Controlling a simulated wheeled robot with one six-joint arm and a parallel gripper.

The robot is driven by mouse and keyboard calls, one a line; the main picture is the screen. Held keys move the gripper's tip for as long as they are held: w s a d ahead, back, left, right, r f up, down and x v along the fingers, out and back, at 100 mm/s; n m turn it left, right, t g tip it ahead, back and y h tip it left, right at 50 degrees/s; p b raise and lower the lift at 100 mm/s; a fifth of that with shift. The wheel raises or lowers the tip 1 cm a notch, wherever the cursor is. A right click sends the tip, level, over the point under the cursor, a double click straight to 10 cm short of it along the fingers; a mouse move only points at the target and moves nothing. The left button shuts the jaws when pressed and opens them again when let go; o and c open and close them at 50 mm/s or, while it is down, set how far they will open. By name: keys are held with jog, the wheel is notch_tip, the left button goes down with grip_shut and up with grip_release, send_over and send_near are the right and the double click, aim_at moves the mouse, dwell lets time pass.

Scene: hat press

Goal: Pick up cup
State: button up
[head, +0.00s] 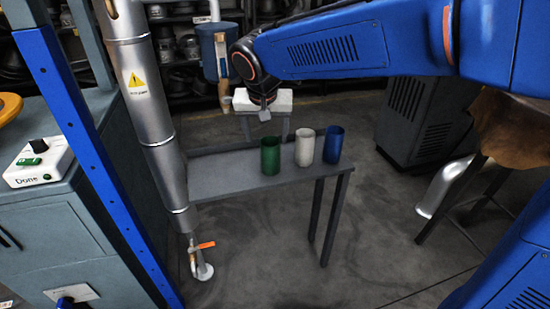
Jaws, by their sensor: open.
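Three cups stand upright in a row on a narrow grey table (225,172): a green cup (270,157) on the left, a white cup (305,148) in the middle and a blue cup (333,146) on the right. The cups stand apart with small gaps.
A silver pipe (150,110) with a warning label stands at the table's left end. A control box (37,162) sits on a machine at far left. A dark cabinet (415,120) stands behind on the right. The table's left part is bare.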

aim_at(270, 158)
jog(key=x, duration=0.8)
jog(key=shift+f, duration=0.15)
jog(key=shift+d+x, duration=0.15)
jog(key=shift+x, duration=1.2)
jog(key=shift+d+x, duration=0.1)
jog(key=shift+x, duration=1.2)
jog(key=c, duration=1.2)
